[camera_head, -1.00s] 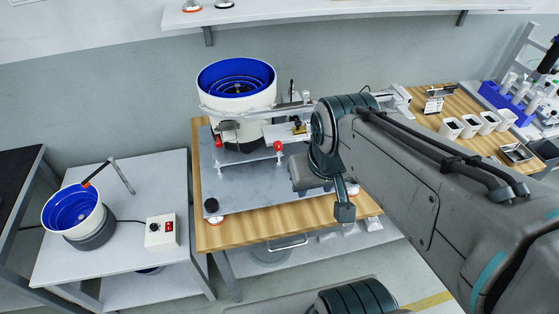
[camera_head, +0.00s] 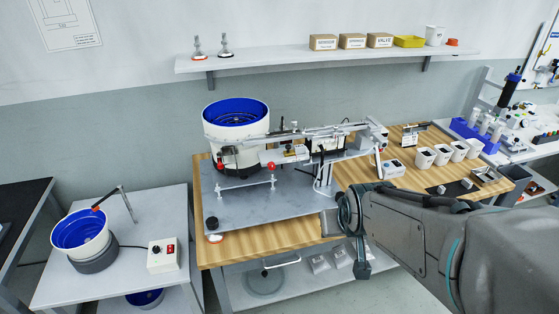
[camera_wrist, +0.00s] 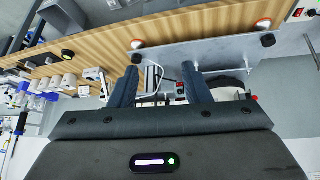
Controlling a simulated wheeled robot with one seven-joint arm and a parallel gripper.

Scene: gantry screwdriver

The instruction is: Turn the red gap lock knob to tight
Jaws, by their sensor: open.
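Two red knobs show on the bowl-feeder machine in the head view: one at the plate's middle (camera_head: 271,166) and one under the white bowl at left (camera_head: 220,166). I cannot tell which is the gap lock knob. Red spots also show in the wrist view, one between the fingers (camera_wrist: 180,98) and one to their right (camera_wrist: 254,97). The knob's turn position is too small to read. My gripper (camera_head: 331,222) is at the bench's front edge, right of and nearer than the knobs. Its fingers (camera_wrist: 160,78) are apart with nothing held.
The grey machine plate (camera_head: 235,207) carries a white bowl with blue inside (camera_head: 236,124) and a long rail (camera_head: 310,134). A black knob (camera_head: 212,223) sits at the plate's front left. White cups (camera_head: 458,150) stand at right. A side table holds a switch box (camera_head: 163,255).

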